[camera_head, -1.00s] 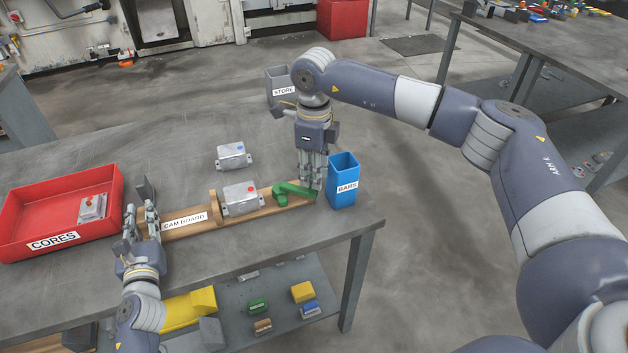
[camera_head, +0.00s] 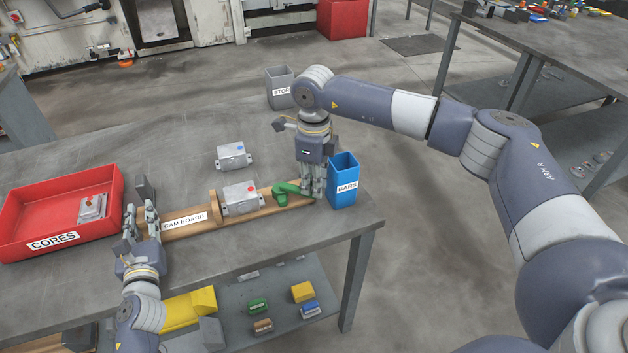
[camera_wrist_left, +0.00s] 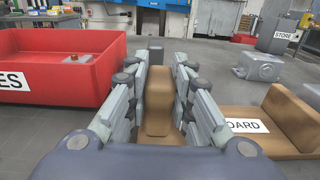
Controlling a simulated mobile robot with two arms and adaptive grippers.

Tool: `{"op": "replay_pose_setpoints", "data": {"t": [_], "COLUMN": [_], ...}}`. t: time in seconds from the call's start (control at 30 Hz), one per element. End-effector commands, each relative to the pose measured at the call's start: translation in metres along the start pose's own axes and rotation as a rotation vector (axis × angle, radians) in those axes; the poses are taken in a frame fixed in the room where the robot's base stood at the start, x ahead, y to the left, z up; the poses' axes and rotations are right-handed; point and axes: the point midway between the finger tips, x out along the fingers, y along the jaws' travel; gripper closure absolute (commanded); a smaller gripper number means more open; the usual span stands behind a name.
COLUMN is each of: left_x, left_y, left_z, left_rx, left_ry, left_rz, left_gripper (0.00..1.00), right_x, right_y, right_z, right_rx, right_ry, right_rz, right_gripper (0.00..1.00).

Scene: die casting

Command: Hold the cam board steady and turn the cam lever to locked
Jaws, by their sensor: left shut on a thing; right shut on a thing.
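The wooden cam board (camera_head: 178,233) lies on the table with its CAM BOARD label facing up. My left gripper (camera_head: 141,219) is shut on the board's left end; the left wrist view shows its fingers (camera_wrist_left: 158,95) around an upright wooden grip (camera_wrist_left: 157,100). The green cam lever (camera_head: 285,193) is at the board's right end, and my right gripper (camera_head: 312,194) is shut on its handle, hiding the handle's tip. A grey casting with a red dot (camera_head: 240,199) sits on the board between an upright wooden stop (camera_head: 214,206) and the lever.
A red CORES bin (camera_head: 30,215) stands left of my left gripper. A blue BARS bin (camera_head: 343,181) stands close to the right of my right gripper. Another casting with a blue dot (camera_head: 233,157) lies behind the board. A grey STORE bin (camera_head: 279,88) is farther back.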

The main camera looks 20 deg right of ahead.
Motion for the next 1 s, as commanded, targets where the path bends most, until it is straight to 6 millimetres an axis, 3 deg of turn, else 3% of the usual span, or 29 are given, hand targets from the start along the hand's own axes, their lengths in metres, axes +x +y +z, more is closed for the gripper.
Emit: {"op": "replay_pose_setpoints", "data": {"t": [0.37, 1.0], "left_x": [0.0, 0.0], "left_y": [-0.002, -0.003], "left_z": [-0.001, -0.001], "left_rx": [-0.001, 0.0], "left_ry": [0.001, 0.001], "left_rz": [-0.004, -0.005], "left_gripper": [1.0, 1.0], "right_x": [-0.001, -0.001], "right_y": [0.017, 0.066], "right_z": [0.003, 0.028], "right_rx": [0.173, 0.768], "right_ry": [-0.004, -0.004], "right_rz": [0.002, 0.006], "right_gripper": [1.0, 1.0]}}
